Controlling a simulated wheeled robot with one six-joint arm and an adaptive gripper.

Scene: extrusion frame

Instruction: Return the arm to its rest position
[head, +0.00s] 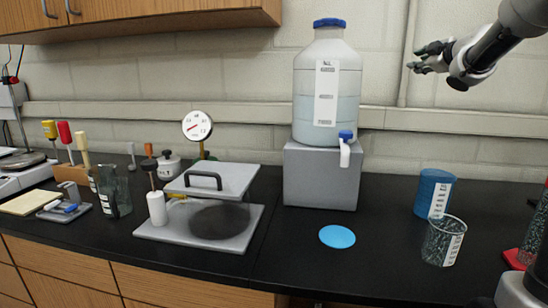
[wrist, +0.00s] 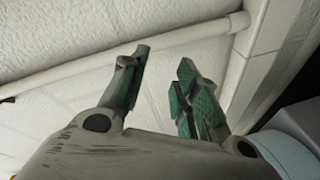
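My gripper (head: 428,57) shows at the upper right of the head view, raised well above the counter and to the right of the large bottle. In the wrist view, its two fingers with green pads (wrist: 161,88) stand apart with nothing between them. The wall fills the space beyond the fingers. My arm comes in from the upper right corner of the head view.
A large bottle (head: 328,85) with a tap stands on a grey block (head: 321,176). A blue disc (head: 337,237), a blue container (head: 433,193) and a glass beaker (head: 443,241) are on the black counter. A lidded grey apparatus (head: 212,180) stands left. A wall cabinet (head: 150,15) hangs above.

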